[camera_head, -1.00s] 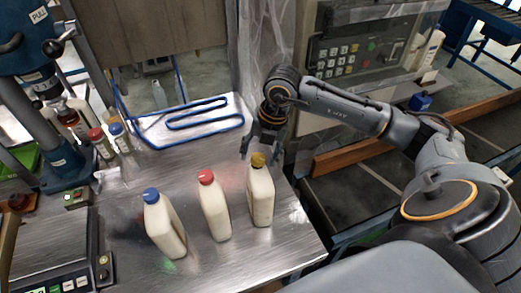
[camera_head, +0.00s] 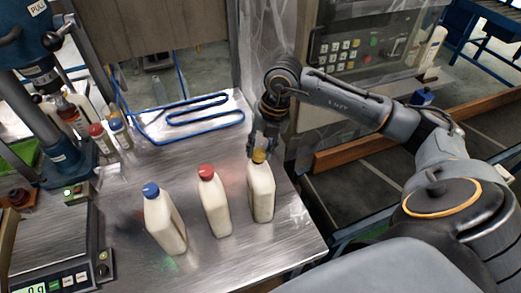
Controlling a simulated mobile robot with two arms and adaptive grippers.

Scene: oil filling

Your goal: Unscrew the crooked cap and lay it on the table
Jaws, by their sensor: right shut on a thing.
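Three white bottles stand upright in a row on the metal table (camera_head: 285,240). The left bottle (camera_head: 166,225) has a blue cap (camera_head: 151,190), the middle bottle (camera_head: 215,205) has a red cap (camera_head: 206,171), and the right bottle (camera_head: 262,195) has a yellow cap (camera_head: 259,156). My right gripper (camera_head: 263,151) points down over the right bottle and is shut on the yellow cap. The cap is partly hidden by the fingers, so its tilt is hard to tell. My left gripper is not in view.
A blue wire rack (camera_head: 205,112) lies at the table's back. A blue press machine (camera_head: 62,150) and small capped bottles (camera_head: 118,131) stand at the left. A scale (camera_head: 60,240) is at the front left. The table between the bottles and the rack is clear.

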